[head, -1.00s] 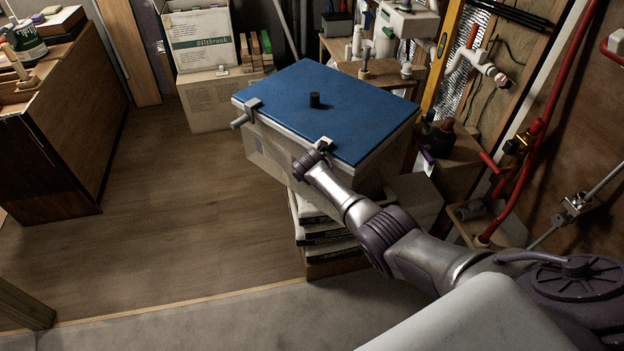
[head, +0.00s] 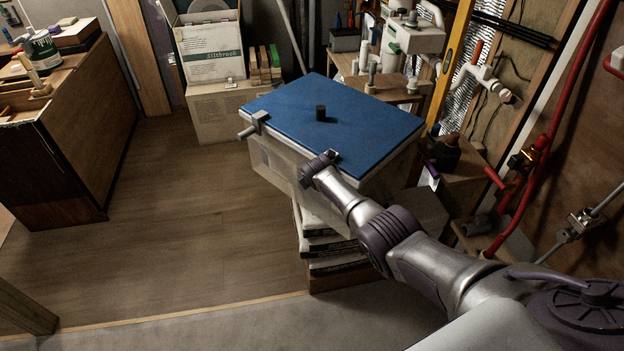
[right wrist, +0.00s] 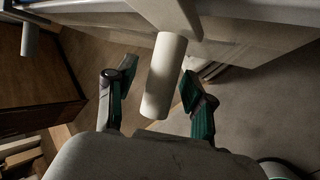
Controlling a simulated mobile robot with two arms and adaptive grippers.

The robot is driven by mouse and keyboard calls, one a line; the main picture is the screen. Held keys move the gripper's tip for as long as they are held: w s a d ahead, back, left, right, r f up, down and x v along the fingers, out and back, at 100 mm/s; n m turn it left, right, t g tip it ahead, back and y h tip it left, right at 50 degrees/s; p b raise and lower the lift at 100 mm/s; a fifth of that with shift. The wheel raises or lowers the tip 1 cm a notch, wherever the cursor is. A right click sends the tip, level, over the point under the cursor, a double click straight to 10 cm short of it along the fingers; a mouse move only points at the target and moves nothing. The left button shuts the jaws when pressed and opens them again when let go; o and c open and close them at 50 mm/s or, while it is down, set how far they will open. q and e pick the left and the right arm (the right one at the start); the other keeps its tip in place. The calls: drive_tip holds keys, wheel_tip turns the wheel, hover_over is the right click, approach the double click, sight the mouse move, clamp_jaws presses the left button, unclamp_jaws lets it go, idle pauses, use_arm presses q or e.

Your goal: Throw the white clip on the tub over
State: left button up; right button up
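The tub (head: 275,168) is pale and box-shaped, with a flat blue lid (head: 365,125) that has a black knob. A pale clip (head: 333,154) sits on the lid's near edge, partly hidden by my right gripper (head: 322,166). In the right wrist view this clip's white, rounded handle (right wrist: 163,85) hangs down between the two fingers of my right gripper (right wrist: 157,83). The fingers are apart, with gaps on both sides of the handle. A second clip (head: 257,122) is at the lid's left corner. My left gripper is not in view.
The tub stands on stacked packs (head: 335,262). A cardboard box (head: 222,112) stands behind it on the left, and a wooden workbench (head: 75,130) is at far left. Red pipes (head: 535,170) and a small bench (head: 465,165) are at right. The wooden floor at left is clear.

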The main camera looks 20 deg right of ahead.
idle(0.3)
drive_tip(key=v, duration=1.2)
idle(0.5)
drive_tip(key=s+a+f+m+g+y+b, duration=0.1)
drive_tip(key=s+f+m, duration=0.2)
drive_tip(key=s+f, duration=0.65)
drive_tip(key=s+a+f+m+g, duration=0.1)
drive_tip(key=s+f+m+g, duration=0.15)
drive_tip(key=s+f, duration=0.7)
drive_tip(key=s+a+f+m+y+b, duration=0.1)
drive_tip(key=s+f+m, duration=0.3)
drive_tip(key=f, duration=1.1)
drive_tip(key=s+a+f+m+g, duration=0.1)
drive_tip(key=s+f+m, duration=0.2)
drive_tip(key=s, duration=0.8)
drive_tip(key=s+a+f+m+g, duration=0.1)
drive_tip(key=s+f, duration=0.5)
drive_tip(key=s, duration=0.6)
drive_tip(key=s+a+f+m+g, duration=0.1)
drive_tip(key=s+f+m, duration=0.3)
drive_tip(key=s, duration=0.8)
drive_tip(key=shift+a+f+m+y+b, duration=0.3)
drive_tip(key=shift+a+f+m+b, duration=0.05)
drive_tip(key=shift+a+f+b, duration=0.1)
drive_tip(key=shift+r, duration=0.1)
